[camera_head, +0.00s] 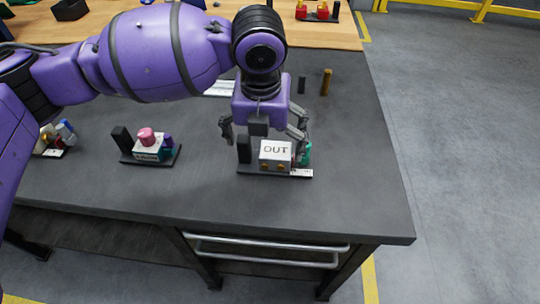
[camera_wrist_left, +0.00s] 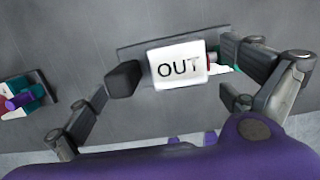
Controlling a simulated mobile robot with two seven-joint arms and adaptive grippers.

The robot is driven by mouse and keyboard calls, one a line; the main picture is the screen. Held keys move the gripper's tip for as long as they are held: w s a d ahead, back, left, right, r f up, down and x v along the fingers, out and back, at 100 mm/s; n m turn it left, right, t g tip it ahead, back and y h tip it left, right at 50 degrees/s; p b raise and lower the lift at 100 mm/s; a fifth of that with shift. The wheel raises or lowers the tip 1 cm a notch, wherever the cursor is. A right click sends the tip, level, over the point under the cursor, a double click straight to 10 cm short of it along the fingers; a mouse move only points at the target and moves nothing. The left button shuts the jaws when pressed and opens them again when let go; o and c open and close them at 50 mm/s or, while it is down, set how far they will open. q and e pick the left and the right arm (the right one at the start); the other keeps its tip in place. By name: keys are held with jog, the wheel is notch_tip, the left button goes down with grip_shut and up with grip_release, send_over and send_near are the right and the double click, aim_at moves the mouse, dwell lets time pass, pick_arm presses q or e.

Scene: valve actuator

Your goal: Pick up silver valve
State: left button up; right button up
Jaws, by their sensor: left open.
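A white block marked OUT (camera_head: 276,152) sits on a dark base plate on the grey bench, with gold fittings on its front. A black post (camera_head: 244,150) stands at its left and a teal part (camera_head: 306,153) at its right. I cannot tell which part is the silver valve. My left gripper (camera_head: 264,137) is open and points down just above and behind this assembly. In the left wrist view the OUT block (camera_wrist_left: 179,66) lies between the spread fingers (camera_wrist_left: 172,82), with no clear grip on it. My right gripper is not in view.
A second assembly with a pink knob (camera_head: 147,137) stands to the left, and another with a blue part (camera_head: 66,130) farther left. A brass cylinder (camera_head: 326,81) and a dark cylinder (camera_head: 302,84) stand behind. The bench's right side is clear.

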aim_at(264, 149)
pick_arm(q)
jog(key=f, duration=0.3)
jog(key=shift+w+f, duration=0.1)
jog(key=shift+w, duration=0.2)
jog(key=c, duration=1.6)
notch_tip(264, 149, up, 9)
jog(key=shift+f, duration=4.05)
